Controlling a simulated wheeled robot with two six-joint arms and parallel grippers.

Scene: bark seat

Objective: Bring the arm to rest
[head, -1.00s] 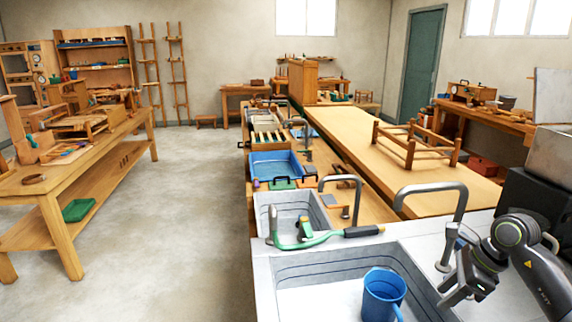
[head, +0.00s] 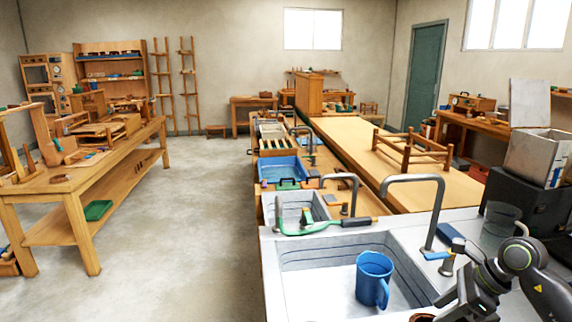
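My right arm comes in at the lower right of the head view. Its gripper (head: 456,300) is above the right rim of the near sink (head: 300,262), to the right of the blue mug (head: 373,280) and apart from it. The fingers are small and partly cut off by the bottom edge, so I cannot tell whether they are open or shut. No held object shows. My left arm and gripper are not in view. The mug stands upright in the sink.
A tall grey tap (head: 432,205) rises just behind my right gripper. A clear jar (head: 500,225), a black box (head: 515,205) and a grey box (head: 537,157) stand at the right. A green-handled tool (head: 320,228) lies across the sink divider.

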